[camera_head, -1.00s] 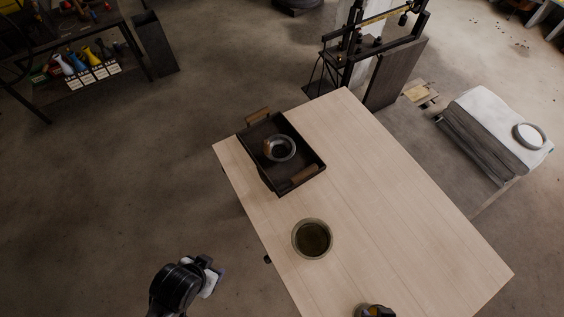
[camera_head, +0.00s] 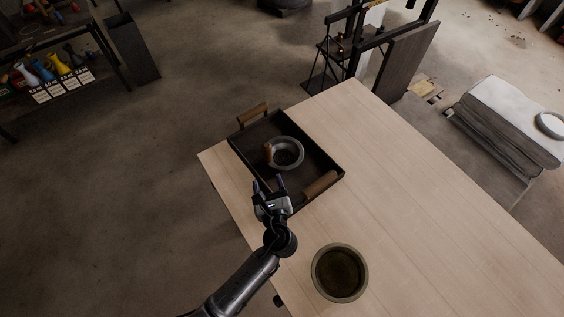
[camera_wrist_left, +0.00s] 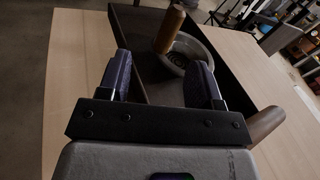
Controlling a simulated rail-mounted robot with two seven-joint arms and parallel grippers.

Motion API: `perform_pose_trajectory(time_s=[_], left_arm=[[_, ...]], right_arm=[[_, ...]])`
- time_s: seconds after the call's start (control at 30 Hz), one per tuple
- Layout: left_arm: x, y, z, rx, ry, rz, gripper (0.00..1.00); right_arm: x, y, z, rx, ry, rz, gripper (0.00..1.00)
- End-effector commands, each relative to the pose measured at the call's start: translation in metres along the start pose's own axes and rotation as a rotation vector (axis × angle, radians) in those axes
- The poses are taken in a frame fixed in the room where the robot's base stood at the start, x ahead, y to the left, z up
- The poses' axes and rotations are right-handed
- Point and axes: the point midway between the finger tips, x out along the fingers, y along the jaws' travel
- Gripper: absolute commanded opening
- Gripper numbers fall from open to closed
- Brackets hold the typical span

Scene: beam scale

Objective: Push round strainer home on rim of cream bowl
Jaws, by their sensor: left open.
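The round strainer (camera_head: 298,145) has a grey ring rim, a dark mesh middle and a brown wooden handle (camera_head: 268,153). It lies in a dark tray. It also shows in the left wrist view (camera_wrist_left: 206,47), partly hidden behind my finger, with its handle (camera_wrist_left: 170,28) standing toward the camera. The cream bowl (camera_head: 340,247) looks greyish with a dark inside and stands apart on the table, nearer than the tray. My left gripper (camera_head: 268,182) is open and empty at the near left edge of the tray, short of the strainer. My right gripper is not seen.
The dark tray (camera_head: 325,162) has raised walls and two wooden end handles. The wooden table (camera_head: 430,190) is clear to the right. A frame with a dark panel (camera_head: 405,60) stands behind it. A padded bench with a white ring (camera_head: 550,124) is at the far right.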

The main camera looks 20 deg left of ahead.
Motion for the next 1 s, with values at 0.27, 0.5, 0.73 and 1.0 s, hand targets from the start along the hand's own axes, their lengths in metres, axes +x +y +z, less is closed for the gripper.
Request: perform_pose_trajectory(time_s=[0.27, 0.5, 0.73, 1.0], left_arm=[[0.031, -0.020, 0.001, 0.155, -0.075, -0.040, 0.59], [0.070, -0.020, 0.003, 0.153, -0.072, -0.038, 0.59], [0.088, -0.021, 0.004, 0.150, -0.070, -0.039, 0.59], [0.110, -0.021, 0.005, 0.150, -0.070, -0.036, 0.59]], right_arm=[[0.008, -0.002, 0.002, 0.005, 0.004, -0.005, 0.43], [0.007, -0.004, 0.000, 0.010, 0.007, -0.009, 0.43], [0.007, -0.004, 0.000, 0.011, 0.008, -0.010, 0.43], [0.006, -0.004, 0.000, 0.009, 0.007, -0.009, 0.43]])
